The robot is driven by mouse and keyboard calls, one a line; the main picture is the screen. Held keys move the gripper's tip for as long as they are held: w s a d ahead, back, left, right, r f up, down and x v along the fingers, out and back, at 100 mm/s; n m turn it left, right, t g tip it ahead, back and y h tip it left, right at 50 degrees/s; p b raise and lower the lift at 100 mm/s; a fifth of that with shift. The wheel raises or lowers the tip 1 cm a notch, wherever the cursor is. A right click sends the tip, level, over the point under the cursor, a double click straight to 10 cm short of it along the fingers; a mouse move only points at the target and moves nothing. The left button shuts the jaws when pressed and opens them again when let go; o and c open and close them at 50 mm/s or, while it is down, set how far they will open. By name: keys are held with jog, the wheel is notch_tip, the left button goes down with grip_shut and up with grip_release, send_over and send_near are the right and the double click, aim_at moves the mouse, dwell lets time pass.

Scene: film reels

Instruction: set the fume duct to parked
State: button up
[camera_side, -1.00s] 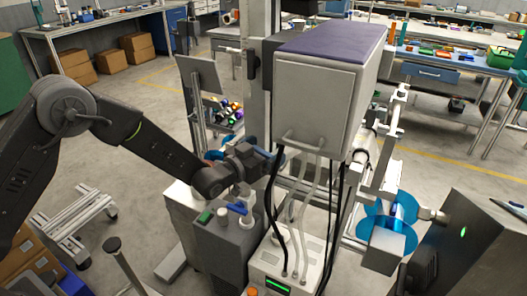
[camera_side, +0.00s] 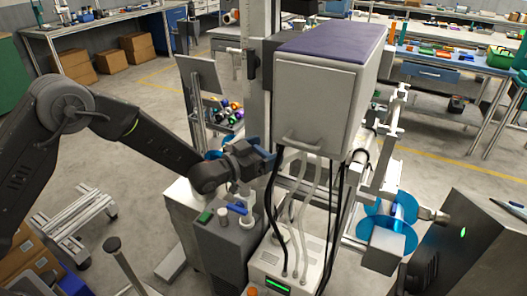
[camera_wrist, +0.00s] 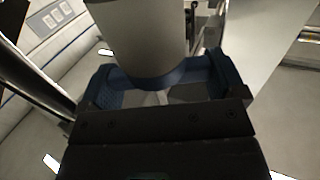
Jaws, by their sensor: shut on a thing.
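My gripper (camera_side: 264,158) is beside the lower left edge of the grey cabinet with a purple top (camera_side: 318,92). In the wrist view the blue jaws of my gripper (camera_wrist: 160,78) are shut on a smooth, pale grey round body (camera_wrist: 140,30). It looks like part of the fume duct, but I cannot tell for sure. Its upper part runs out of the wrist view. In the side view I cannot make out the held part clearly, as my gripper and the cabinet crowd it.
Black and white hoses hang below the cabinet to a white unit (camera_side: 283,268). A grey box with a blue lever (camera_side: 238,208) stands under my wrist. Blue reels (camera_side: 388,222) sit at the right. A dark console (camera_side: 470,240) stands front right.

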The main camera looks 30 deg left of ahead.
jog(key=m+g+h, duration=0.2)
jog(key=h, duration=0.1)
jog(key=m+g+h, duration=0.2)
jog(key=m+h, duration=0.1)
jog(key=shift+w+a+g, duration=0.1)
jog(key=shift+g, duration=0.3)
jog(key=shift+m+g+h, duration=1.5)
jog(key=shift+m+g, duration=0.2)
jog(key=shift+g, duration=0.4)
jog(key=shift+m+g, duration=0.3)
jog(key=shift+g, duration=0.2)
jog(key=shift+r, duration=0.1)
jog(key=o, duration=1)
jog(key=v, duration=1.3)
jog(key=shift+s+a+f, duration=0.25)
jog(key=shift+a, duration=0.05)
